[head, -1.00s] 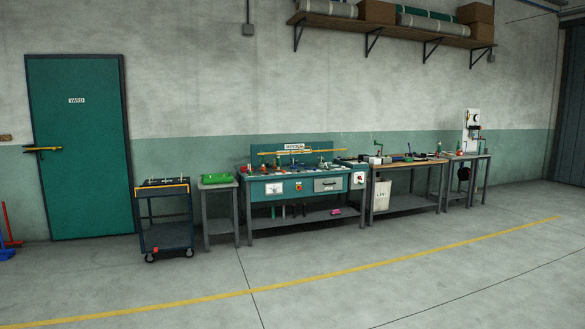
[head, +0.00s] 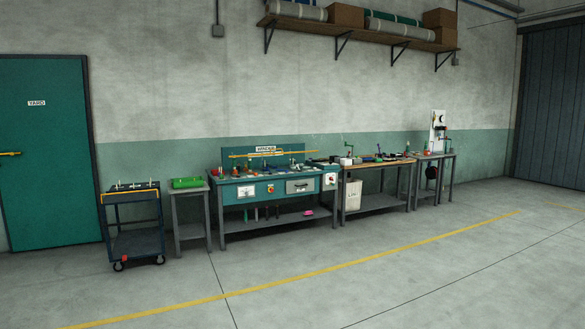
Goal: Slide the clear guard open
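I cannot make out the clear guard at this distance. A teal workbench (head: 230,196) stands against the wall, with a yellow bar (head: 275,154) running above its top and several small items on it. Its front carries a drawer (head: 300,187) and a red button on a yellow plate (head: 271,189). Farther right, a small grey table (head: 434,157) bears a white upright panel (head: 438,130) with a round dial. Neither of my grippers is in the head view.
A teal door (head: 45,155) is at far left. The floor (head: 380,275) in front is clear, crossed by a yellow line.

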